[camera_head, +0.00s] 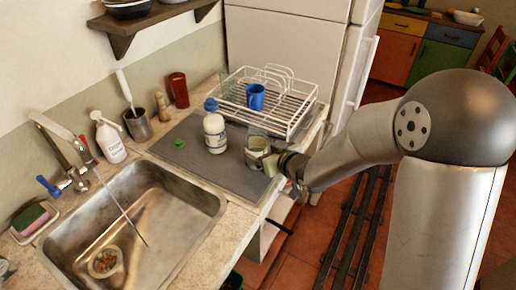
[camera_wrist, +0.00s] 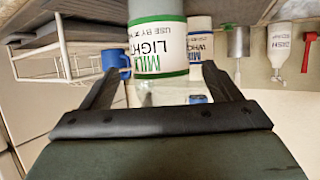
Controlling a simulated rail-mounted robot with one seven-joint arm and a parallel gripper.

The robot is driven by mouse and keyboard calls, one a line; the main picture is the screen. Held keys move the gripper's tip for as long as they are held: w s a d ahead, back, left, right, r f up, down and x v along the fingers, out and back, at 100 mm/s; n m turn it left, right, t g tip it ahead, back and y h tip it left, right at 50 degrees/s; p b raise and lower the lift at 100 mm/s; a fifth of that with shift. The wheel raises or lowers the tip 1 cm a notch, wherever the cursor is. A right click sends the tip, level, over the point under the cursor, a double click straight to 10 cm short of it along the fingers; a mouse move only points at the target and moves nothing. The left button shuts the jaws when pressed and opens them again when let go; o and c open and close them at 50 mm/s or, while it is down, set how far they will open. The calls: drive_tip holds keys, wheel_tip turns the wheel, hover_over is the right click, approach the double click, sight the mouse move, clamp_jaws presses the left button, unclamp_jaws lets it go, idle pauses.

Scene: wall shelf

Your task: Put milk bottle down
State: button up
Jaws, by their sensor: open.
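A milk bottle with a green-banded "MILK LIGHT" label (camera_wrist: 158,62) appears upside down in the wrist view, between my fingers. In the head view this bottle (camera_head: 256,147) stands on the grey mat (camera_head: 190,165) near its right edge, partly hidden by my gripper (camera_head: 268,160). In the wrist view my gripper (camera_wrist: 160,80) is open, with one finger on either side of the bottle. I cannot tell whether a finger touches it. A second milk bottle (camera_head: 215,132), white with a blue cap, stands on the mat to the left; it also shows behind in the wrist view (camera_wrist: 201,45).
A white dish rack (camera_head: 290,112) with a blue cup (camera_head: 255,97) stands behind. A small green disc (camera_head: 180,144) lies on the mat. The sink (camera_head: 190,200) is front left.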

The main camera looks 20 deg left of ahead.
drive_tip(key=s+d+r+m+g+h, duration=0.1)
drive_tip(key=s+d+m+h, duration=0.3)
drive_tip(key=d, duration=0.9)
drive_tip(key=s+d+r+m+g+h, duration=0.15)
drive_tip(key=s+d+h, duration=0.45)
drive_tip(key=d, duration=0.6)
drive_tip(key=s+d+m+g, duration=0.4)
drive_tip(key=s+g, duration=0.2)
drive_tip(key=s, duration=0.9)
drive_tip(key=shift+s+d+r, duration=0.2)
drive_tip(key=shift+s+r, duration=0.2)
drive_tip(key=shift+r, duration=0.05)
clamp_jaws()
drive_tip(key=shift+a, duration=0.15)
